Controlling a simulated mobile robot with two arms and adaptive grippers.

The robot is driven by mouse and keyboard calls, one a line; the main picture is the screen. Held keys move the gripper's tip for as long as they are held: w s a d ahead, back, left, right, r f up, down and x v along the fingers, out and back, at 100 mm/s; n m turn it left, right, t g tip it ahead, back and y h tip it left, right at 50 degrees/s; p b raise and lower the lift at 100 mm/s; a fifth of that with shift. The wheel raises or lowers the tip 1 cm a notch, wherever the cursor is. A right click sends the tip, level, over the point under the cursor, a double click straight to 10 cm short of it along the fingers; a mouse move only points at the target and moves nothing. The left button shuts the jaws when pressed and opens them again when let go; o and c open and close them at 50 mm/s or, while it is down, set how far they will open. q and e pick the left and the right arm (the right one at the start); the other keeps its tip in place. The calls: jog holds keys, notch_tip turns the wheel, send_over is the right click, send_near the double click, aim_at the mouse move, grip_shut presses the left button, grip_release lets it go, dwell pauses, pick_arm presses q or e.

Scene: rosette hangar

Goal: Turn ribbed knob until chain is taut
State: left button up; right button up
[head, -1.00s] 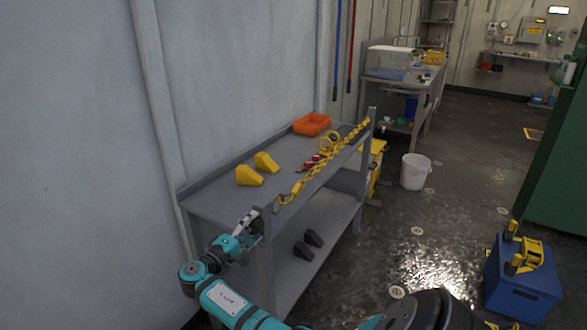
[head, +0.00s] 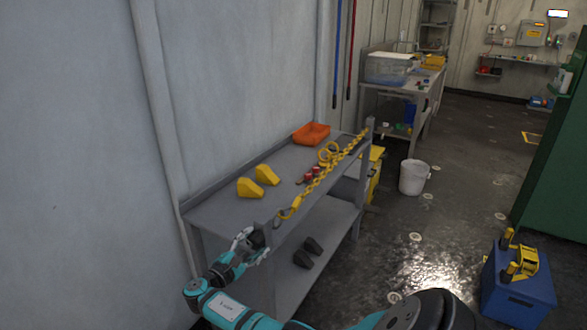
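A yellow chain (head: 328,170) runs along the front edge of the grey bench (head: 222,208), from a yellow hook (head: 288,213) at the near corner to a post (head: 370,127) at the far end. It looks nearly straight; slack is too small to judge. A yellow ring (head: 328,152) and small red pieces (head: 311,175) lie beside it.
Two yellow wedges (head: 257,181) and an orange tray (head: 311,134) sit on the bench top. Dark blocks (head: 308,251) lie on the lower shelf. A white bucket (head: 414,178) and a blue box (head: 518,290) stand on the floor, with clear floor between.

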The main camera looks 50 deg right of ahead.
grip_shut()
jog(key=shift+f, duration=0.1)
jog(key=m+b, duration=0.3)
jog(key=b, duration=0.1)
jog(key=m+b, duration=0.7)
jog(key=b, duration=0.1)
jog(key=shift+f+m, duration=0.3)
jog(key=shift+f, duration=0.1)
jog(key=m+b, duration=0.2)
jog(key=b, duration=0.2)
pick_arm(q)
notch_tip(320, 180, down, 17)
jog(key=d+b, duration=0.1)
pick_arm(e)
jog(key=shift+d+m, duration=0.1)
jog(key=shift+m, duration=0.5)
jog(key=shift+d+r, duration=0.1)
jog(key=shift+r, duration=0.15)
jog(key=shift+a+r+m+b, duration=0.15)
jog(key=shift+a+m+b, duration=0.1)
jog(key=shift+m+b, duration=0.3)
pick_arm(q)
jog(key=w+r, duration=0.3)
jog(key=w, duration=0.4)
jog(key=shift+w+d+r+t, duration=0.15)
jog(key=shift+w+d+t, duration=0.05)
jog(key=shift+w+t, duration=0.15)
pick_arm(e)
jog(key=shift+r, duration=0.1)
